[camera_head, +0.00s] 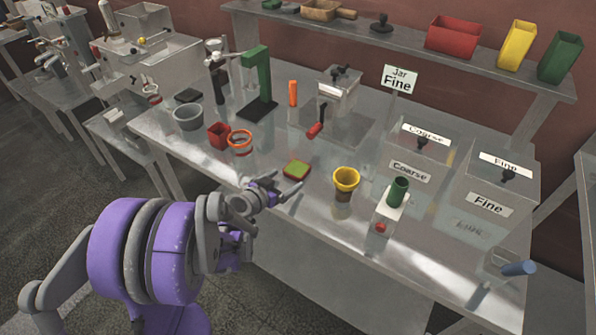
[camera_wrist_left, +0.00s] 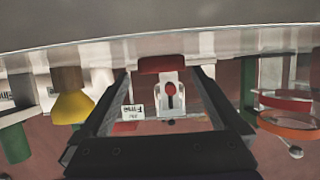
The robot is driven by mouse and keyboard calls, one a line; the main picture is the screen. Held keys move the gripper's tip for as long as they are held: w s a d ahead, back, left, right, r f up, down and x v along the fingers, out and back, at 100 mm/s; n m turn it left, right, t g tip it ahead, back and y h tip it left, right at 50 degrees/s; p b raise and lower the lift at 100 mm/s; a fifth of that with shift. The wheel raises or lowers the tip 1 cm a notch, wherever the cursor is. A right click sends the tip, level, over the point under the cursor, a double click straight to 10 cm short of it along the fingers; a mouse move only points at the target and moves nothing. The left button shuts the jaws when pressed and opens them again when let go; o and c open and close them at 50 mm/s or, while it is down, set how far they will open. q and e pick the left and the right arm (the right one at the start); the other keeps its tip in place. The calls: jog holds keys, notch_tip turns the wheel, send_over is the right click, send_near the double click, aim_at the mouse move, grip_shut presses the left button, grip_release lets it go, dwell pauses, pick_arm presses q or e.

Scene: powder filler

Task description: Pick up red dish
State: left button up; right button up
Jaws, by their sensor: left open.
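My left gripper (camera_head: 286,187) is open and empty, low over the front edge just in front of the dish. In the left wrist view, which looks upside down, the red dish (camera_wrist_left: 163,64) appears between and beyond the two open fingers (camera_wrist_left: 162,80). I cannot tell whether either finger touches it. My right gripper is not in view.
A yellow funnel-topped cup (camera_head: 346,180) stands to the right of the dish. A red box (camera_head: 219,135) and an orange ring (camera_head: 240,143) stand to the left. A white device with a green cup (camera_head: 399,190) is further right.

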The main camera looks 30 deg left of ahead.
aim_at(297, 170)
pick_arm(q)
jog(key=x, duration=0.5)
jog(key=shift+w+a+r, duration=0.1)
jog(key=shift+w+r, duration=0.15)
jog(key=shift+w, duration=0.15)
jog(key=shift+s, duration=0.1)
jog(key=shift+c, duration=0.9)
jog(key=c, duration=1)
jog(key=shift+r+p, duration=0.1)
jog(key=shift+p, duration=0.2)
